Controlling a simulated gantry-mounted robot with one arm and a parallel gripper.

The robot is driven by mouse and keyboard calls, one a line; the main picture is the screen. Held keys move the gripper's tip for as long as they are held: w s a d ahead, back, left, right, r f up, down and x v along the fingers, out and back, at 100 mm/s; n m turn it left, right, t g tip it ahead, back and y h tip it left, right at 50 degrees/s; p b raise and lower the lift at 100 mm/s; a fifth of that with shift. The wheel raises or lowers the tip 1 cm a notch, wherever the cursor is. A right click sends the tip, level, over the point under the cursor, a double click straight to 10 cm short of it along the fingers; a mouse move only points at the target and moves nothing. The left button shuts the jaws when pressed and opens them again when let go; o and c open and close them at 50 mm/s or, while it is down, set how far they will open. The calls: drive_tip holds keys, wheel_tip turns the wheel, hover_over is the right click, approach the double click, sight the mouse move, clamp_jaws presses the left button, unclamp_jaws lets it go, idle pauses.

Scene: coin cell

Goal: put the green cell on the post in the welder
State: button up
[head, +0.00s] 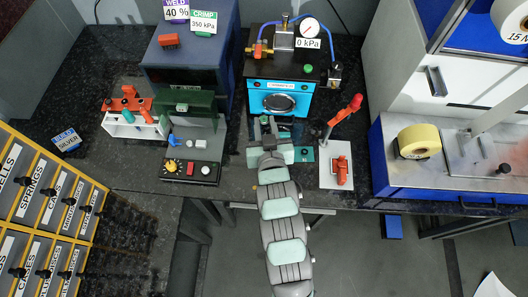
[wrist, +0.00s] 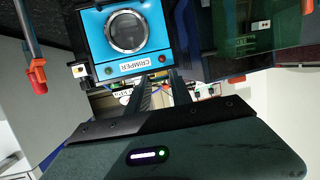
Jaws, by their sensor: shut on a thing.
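My gripper (head: 268,122) is low over the bench in front of the crimper, left of a small teal mat. In the wrist view its two fingers (wrist: 160,76) stand a little apart and point toward the crimper. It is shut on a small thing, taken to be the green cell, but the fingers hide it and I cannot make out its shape. The welder (head: 188,60) is the dark navy housing at the left, with a dark green frame (head: 189,99) on its front. I cannot pick out the post there.
The blue crimper (head: 279,97), also in the wrist view (wrist: 88,35), stands behind my gripper. An orange-handled press (head: 342,130) is to its right. A control box (head: 190,171) and a white rack with orange tools (head: 135,124) are to the left. A yellow tape roll (head: 417,140) lies far right.

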wheel_tip(320, 180, down, 20)
drive_tip(key=shift+r+b, duration=0.25)
drive_tip(key=shift+b, duration=0.45)
drive_tip(key=shift+f, duration=0.3)
drive_tip(key=o, duration=0.8)
